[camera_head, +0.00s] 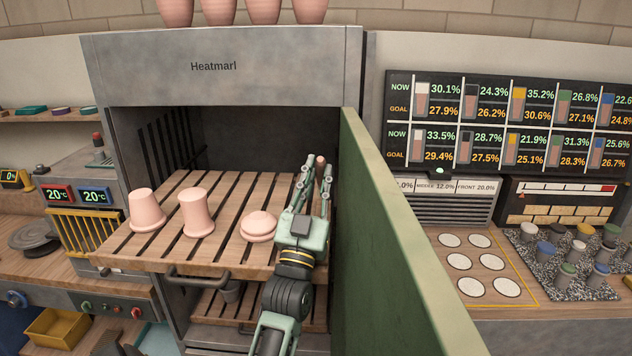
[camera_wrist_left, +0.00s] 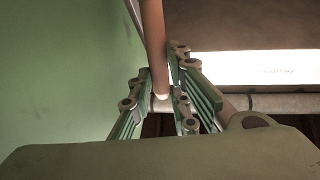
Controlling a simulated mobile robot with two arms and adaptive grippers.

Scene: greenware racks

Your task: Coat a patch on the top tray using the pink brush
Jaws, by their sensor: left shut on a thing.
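The top tray (camera_head: 171,255) is a slatted wooden shelf with a dark handle, out at the front of the grey Heatmarl cabinet. Several pale pink clay pieces stand on its front part. My left gripper (camera_head: 319,172) is over the tray's right side, beside the green door. It is shut on a slim pinkish rod, which seems to be the pink brush (camera_wrist_left: 155,48). In the left wrist view the rod runs up from between the fingers. Its bristles cannot be made out, and a patch cannot be picked out on the tray. My right gripper is not in view.
The open green door (camera_head: 385,250) stands close to my left arm's right side. A flanged clay piece (camera_head: 258,226) sits just left of the gripper. A lower slatted tray (camera_head: 215,335) is underneath. Farther right are white discs and several small pots on a counter.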

